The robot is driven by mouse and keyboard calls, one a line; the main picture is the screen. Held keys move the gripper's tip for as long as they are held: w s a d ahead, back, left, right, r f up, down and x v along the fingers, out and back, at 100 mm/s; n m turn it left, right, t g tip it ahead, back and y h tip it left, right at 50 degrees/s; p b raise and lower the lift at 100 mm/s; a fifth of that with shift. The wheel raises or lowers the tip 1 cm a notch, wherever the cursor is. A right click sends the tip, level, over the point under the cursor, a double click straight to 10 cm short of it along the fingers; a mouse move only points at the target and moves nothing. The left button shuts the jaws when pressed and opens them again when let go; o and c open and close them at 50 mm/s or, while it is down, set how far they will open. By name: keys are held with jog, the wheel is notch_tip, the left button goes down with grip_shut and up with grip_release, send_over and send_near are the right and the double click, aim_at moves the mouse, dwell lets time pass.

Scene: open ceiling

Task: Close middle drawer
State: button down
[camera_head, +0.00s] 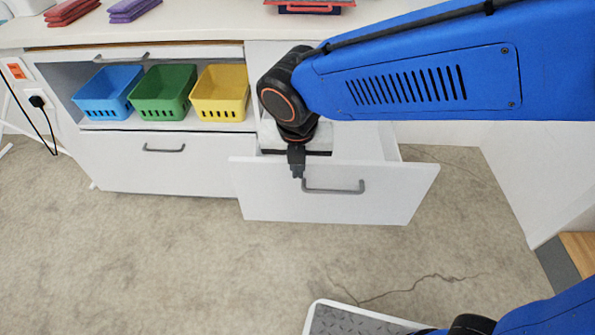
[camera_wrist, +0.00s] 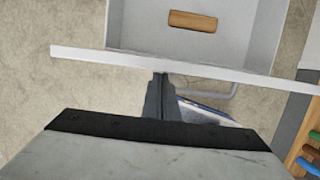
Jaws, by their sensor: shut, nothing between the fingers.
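A white drawer (camera_head: 260,200) with a grey bar handle (camera_head: 345,188) stands pulled out from the right part of the cabinet. In the wrist view its white front (camera_wrist: 100,57) runs across the picture, with the open drawer box beyond it and a wooden block (camera_wrist: 192,21) inside. My gripper (camera_head: 297,175) points down at the upper edge of this front, left of the handle. In the wrist view my gripper (camera_wrist: 161,77) is shut and empty, on the outer, handle side of the front. I cannot tell whether it touches. My arm hides part of the cabinet above.
Blue (camera_head: 108,92), green (camera_head: 163,92) and yellow (camera_head: 220,93) baskets sit on a shelf to the left, above a closed drawer (camera_head: 150,170). The countertop (camera_head: 200,22) holds folded cloths. The carpet (camera_head: 150,260) before the drawers is largely clear.

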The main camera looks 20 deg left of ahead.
jog(key=shift+w, duration=0.1)
jog(key=w+a, duration=0.2)
jog(key=w, duration=0.9)
jog(key=w+a, duration=0.3)
jog(key=w, duration=0.8)
jog(key=shift+w+a, duration=0.15)
jog(key=shift+a, duration=0.05)
